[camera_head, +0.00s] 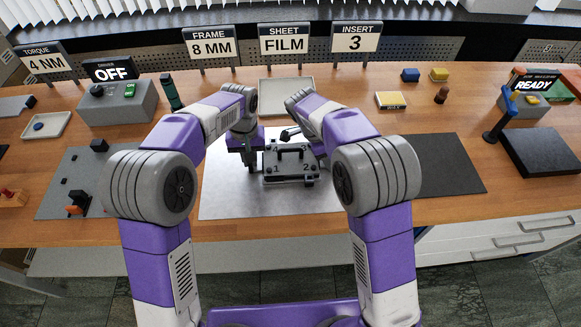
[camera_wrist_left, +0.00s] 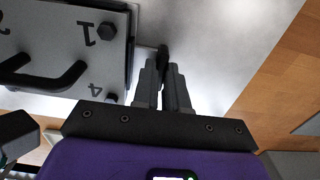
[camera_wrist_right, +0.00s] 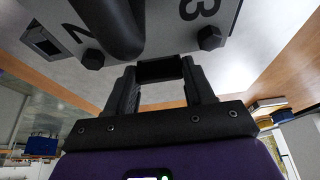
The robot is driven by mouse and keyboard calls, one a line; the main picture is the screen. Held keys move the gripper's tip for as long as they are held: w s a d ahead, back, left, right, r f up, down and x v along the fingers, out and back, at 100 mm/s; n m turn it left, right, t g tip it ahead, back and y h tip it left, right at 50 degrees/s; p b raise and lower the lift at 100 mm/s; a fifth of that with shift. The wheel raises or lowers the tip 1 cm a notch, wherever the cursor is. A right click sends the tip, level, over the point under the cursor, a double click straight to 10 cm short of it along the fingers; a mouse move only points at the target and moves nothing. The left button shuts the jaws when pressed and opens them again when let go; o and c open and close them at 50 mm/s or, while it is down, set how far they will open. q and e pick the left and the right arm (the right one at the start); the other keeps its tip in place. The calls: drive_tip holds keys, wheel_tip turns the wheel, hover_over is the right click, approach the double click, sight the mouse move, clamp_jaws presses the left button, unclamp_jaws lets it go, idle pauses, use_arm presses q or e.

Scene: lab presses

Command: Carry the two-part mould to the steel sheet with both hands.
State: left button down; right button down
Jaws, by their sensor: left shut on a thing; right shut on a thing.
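The two-part mould (camera_head: 291,163) is a grey plate block with a black handle, dark corner bolts and printed numbers. It is over the pale steel sheet (camera_head: 225,195) in the head view; I cannot tell whether it touches it. My left gripper (camera_head: 251,163) is at the mould's left side. In the left wrist view its fingers (camera_wrist_left: 164,80) are shut on a thin dark lug beside the mould (camera_wrist_left: 60,50). My right gripper is mostly hidden by my arm in the head view. In the right wrist view its fingers (camera_wrist_right: 160,75) are shut on a black lug at the mould's edge (camera_wrist_right: 170,35).
A dark mat (camera_head: 443,165) lies right of the sheet, and a grey board (camera_head: 70,185) with small parts lies left. An empty tray (camera_head: 286,88) is behind the mould. A driver box (camera_head: 118,103) and a black press base (camera_head: 540,152) stand farther out.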

use_arm(q)
drive_tip(key=c, duration=1.6)
unclamp_jaws()
drive_tip(key=shift+f, duration=0.2)
use_arm(e)
drive_tip(key=c, duration=0.8)
unclamp_jaws()
drive_tip(key=shift+f, duration=0.2)
use_arm(q)
drive_tip(key=o, duration=0.4)
drive_tip(key=shift+r, duration=0.1)
use_arm(e)
drive_tip(key=o, duration=0.4)
drive_tip(key=shift+r, duration=0.1)
use_arm(q)
drive_tip(key=shift+o, duration=0.2)
use_arm(e)
drive_tip(key=shift+r, duration=0.1)
drive_tip(key=v, duration=0.7)
drive_tip(key=shift+a+r, duration=0.15)
use_arm(q)
wheel_tip(320, 180, up, 12)
drive_tip(key=shift+f, duration=0.25)
use_arm(e)
drive_tip(key=shift+d, duration=3)
